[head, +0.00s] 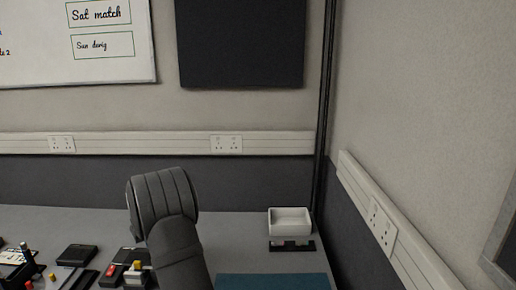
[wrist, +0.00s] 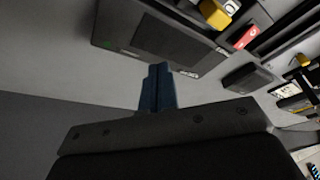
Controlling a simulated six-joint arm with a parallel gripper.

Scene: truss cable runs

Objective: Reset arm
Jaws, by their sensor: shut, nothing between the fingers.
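My gripper (wrist: 158,70) shows in the wrist view as blue fingers closed together, with nothing between them. The fingers point toward a dark flat box (wrist: 155,38) with a small green light, which lies on the grey table. I cannot tell the exact gap between the fingertips and the box. In the head view my dark grey arm rises over the table's middle, and my gripper itself cannot be made out there.
A teal mat (head: 273,282) lies at the front. Several small items, including a black box (head: 77,255) and a red-marked device (head: 112,274), crowd the left.

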